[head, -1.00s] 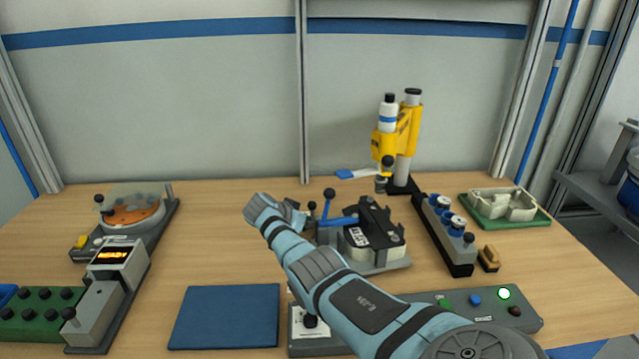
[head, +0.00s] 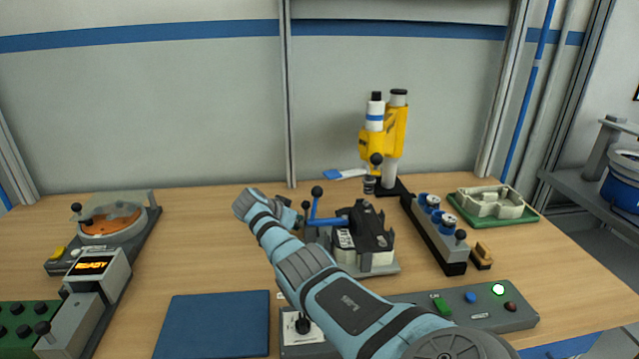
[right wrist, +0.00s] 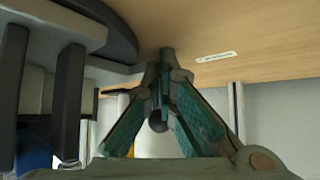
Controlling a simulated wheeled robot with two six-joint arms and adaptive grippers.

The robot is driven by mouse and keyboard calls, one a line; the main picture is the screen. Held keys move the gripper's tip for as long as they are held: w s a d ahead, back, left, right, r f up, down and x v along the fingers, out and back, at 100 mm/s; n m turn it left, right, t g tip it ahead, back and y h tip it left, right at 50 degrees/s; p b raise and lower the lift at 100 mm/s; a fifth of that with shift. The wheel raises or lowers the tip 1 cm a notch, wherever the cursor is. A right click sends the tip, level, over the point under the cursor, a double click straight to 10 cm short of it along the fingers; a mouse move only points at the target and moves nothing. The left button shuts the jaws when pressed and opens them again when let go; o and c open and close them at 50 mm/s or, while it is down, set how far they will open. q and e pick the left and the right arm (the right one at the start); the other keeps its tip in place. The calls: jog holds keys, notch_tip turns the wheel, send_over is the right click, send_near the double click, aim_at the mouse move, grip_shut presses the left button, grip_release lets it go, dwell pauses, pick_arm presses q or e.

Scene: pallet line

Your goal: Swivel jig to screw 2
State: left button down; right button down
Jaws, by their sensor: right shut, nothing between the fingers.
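The jig (head: 382,266) stands mid-bench, a grey base under a black-topped part (head: 370,229) with a white label. A blue lever (head: 326,220) with a black ball knob rises at its left side. My right gripper (head: 298,209) is at the left side of the jig, partly hidden by my own wrist. My left gripper is out of view.
A yellow screwdriver stand (head: 384,132) rises behind the jig. A dark rack (head: 440,240) with blue-and-white pieces stands to its right. A control box (head: 455,303) with a lit button and a blue mat (head: 214,325) lie in front. A machine with an orange disc (head: 108,222) stands left.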

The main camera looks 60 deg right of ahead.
jog(key=shift+d+r, duration=0.15)
jog(key=shift+r, duration=0.05)
jog(key=a+p, duration=0.3)
jog(key=p, duration=0.1)
jog(key=shift+w+a+r, duration=0.1)
jog(key=shift+a+r, duration=0.05)
jog(key=shift+a, duration=0.25)
jog(key=p+v, duration=0.1)
jog(key=v, duration=0.8)
jog(key=shift+w+a+p, duration=0.35)
jog(key=shift+w+a, duration=0.05)
jog(key=shift+a, duration=0.15)
